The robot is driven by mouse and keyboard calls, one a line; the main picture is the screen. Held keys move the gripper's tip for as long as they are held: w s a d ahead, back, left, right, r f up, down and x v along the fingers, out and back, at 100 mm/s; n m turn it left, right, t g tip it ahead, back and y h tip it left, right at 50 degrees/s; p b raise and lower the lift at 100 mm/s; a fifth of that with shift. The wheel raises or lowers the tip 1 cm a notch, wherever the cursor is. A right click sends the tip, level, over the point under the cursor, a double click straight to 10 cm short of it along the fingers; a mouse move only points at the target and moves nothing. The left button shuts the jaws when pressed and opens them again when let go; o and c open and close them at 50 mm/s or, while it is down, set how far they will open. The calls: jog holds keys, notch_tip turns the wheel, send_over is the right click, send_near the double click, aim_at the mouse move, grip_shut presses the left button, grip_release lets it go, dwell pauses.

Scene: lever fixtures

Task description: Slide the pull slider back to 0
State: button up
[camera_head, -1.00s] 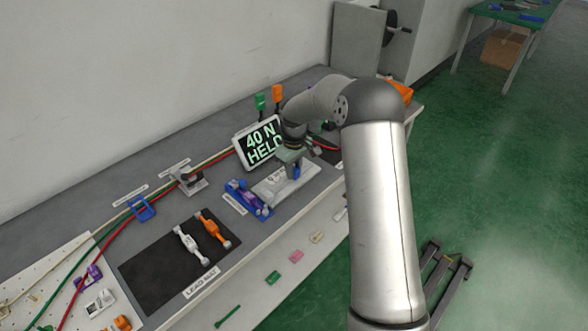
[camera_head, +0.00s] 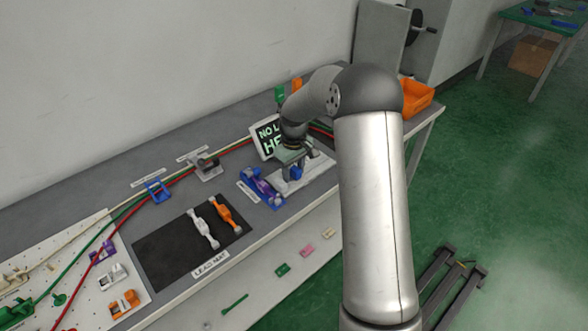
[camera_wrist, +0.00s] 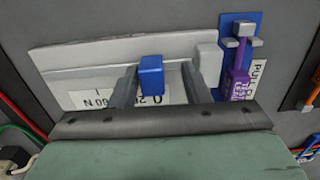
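The pull slider is a pale grey plate (camera_head: 320,166) with a blue knob (camera_head: 296,174). In the wrist view the blue knob (camera_wrist: 151,75) stands over the printed 0 at the right end of the scale label (camera_wrist: 85,99). My gripper (camera_wrist: 158,70) is open, with one finger on each side of the knob. The left finger is close to the knob and may touch it. A gap shows between the knob and the right finger. In the head view my gripper (camera_head: 292,160) is low over the slider's left part. A display (camera_head: 267,135) behind it is partly hidden and reads "NO L… HE…".
A blue fixture with a purple lever (camera_head: 264,187) stands close beside the slider's left end. A black mat (camera_head: 180,250) with white and orange pieces lies farther left. Red and green cables run along the back. An orange bin (camera_head: 417,97) is at the right.

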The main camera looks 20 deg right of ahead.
aim_at(294, 170)
jog(key=shift+d, duration=0.15)
jog(key=shift+r, duration=0.55)
notch_tip(294, 170, up, 16)
jog(key=shift+r+b, duration=0.2)
jog(key=shift+b, duration=0.15)
jog(key=s+a+f+m, duration=0.1)
jog(key=s+a+f, duration=0.1)
jog(key=s, duration=0.9)
jog(key=s+a+f+m, duration=0.1)
jog(key=s+a+m, duration=0.1)
jog(key=s, duration=1)
jog(key=s+a+f+m, duration=0.1)
jog(key=s+a+f, duration=0.1)
jog(key=s, duration=1)
jog(key=shift+f+m, duration=0.3)
jog(key=shift+w, duration=0.1)
